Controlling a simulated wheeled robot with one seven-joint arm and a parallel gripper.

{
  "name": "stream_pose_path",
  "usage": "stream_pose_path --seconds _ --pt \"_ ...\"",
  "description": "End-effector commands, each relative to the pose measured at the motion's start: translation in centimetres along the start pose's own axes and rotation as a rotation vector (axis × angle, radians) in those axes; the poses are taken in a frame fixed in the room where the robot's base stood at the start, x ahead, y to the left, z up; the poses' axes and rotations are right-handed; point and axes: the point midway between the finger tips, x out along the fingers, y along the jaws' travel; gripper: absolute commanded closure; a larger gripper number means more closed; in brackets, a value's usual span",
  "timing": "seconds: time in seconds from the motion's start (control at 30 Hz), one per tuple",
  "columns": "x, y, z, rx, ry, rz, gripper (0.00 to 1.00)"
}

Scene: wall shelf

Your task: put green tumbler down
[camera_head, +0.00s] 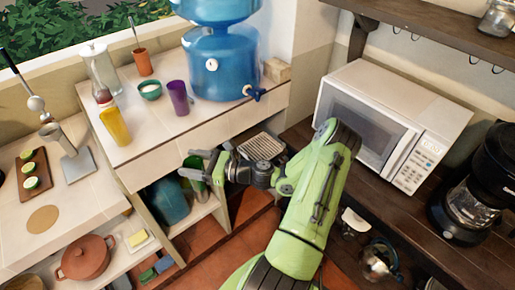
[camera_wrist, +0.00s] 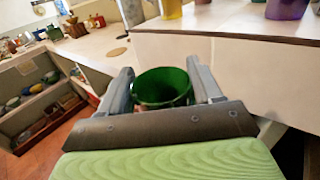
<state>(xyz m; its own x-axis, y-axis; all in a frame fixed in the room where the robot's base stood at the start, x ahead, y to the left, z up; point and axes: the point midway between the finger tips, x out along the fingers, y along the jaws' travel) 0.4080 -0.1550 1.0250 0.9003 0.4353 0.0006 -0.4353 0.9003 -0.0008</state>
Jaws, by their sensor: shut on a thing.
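The green tumbler (camera_wrist: 163,88) is between the two fingers of my gripper (camera_wrist: 164,92) in the wrist view, its open rim facing up toward the camera. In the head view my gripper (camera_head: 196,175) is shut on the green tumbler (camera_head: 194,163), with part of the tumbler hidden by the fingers. It is held in the air in front of the tiled counter (camera_head: 160,157), below the level of its top. My arm hides part of the floor and the lower shelf area.
A microwave (camera_head: 385,115) is at right. Bare counter shows left of the dispenser, near the front edge.

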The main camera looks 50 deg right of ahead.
Motion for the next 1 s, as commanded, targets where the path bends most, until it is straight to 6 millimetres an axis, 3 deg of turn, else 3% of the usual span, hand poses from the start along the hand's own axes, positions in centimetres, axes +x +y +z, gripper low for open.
stream_pose_path --seconds 0.03,0.17,0.3,0.5,0.6,0.7,0.77,1.0 --pt "-1.5 -1.9 -1.1 -0.004 0.001 -0.074 0.97" --pt "-6.9 -7.4 -1.7 -0.007 0.002 -0.316 0.97" --pt "-14.3 -12.3 -1.7 -0.009 0.002 -0.594 0.97" --pt "-24.4 -15.7 -0.7 -0.011 0.003 -0.927 0.97" --pt "-27.4 -16.1 -0.1 -0.009 0.001 -1.021 0.97" --pt "-28.6 -16.3 0.3 -0.005 0.0 -1.062 0.97" --pt "-28.1 -16.8 0.4 -0.004 0.0 -1.065 0.97" --pt "-22.2 -21.2 0.7 -0.006 -0.002 -1.059 0.97"
